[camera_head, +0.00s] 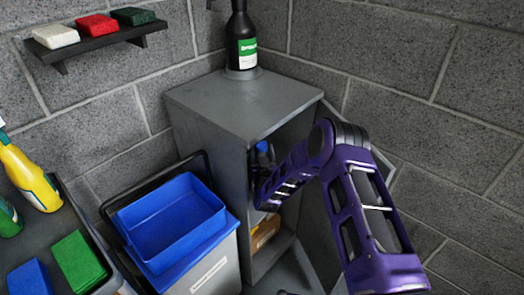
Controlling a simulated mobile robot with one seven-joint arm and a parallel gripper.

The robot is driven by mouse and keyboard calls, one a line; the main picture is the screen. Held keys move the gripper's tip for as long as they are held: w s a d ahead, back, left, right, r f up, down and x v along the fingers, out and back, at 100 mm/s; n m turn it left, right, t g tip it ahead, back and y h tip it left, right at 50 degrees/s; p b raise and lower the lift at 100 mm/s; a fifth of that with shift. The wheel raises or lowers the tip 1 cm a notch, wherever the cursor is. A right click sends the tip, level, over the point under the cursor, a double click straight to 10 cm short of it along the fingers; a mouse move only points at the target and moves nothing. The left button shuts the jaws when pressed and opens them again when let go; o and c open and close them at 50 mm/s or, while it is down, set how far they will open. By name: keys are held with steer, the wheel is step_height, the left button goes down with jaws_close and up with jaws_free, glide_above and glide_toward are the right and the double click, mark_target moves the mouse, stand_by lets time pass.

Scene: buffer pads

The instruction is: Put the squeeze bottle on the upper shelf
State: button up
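The grey cabinet (215,120) stands in the corner with its front open and a door (322,232) swung out to the right. My purple arm reaches into its upper part, and my gripper is hidden there behind the arm and the cabinet side. A small blue-topped item (262,147) shows inside the upper part, close to the arm; I cannot tell if it is the squeeze bottle or if it is held. A yellow bottle (30,178) with a green label stands on the cart at the left, apart from my arm.
A black spray bottle (241,48) stands on the cabinet top. An orange-brown item (265,232) is in the lower compartment. A blue bucket (170,222) stands left of the cabinet. Green (78,262) and blue (29,279) pads lie on the cart. A wall shelf (96,40) holds coloured blocks.

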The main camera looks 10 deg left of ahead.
steer(key=shift+o, duration=0.8)
steer(key=shift+r, duration=0.2)
steer(key=p+v, duration=0.1)
steer(key=v, duration=1.1)
steer(key=shift+d+f, duration=0.1)
steer(key=shift+f, duration=0.1)
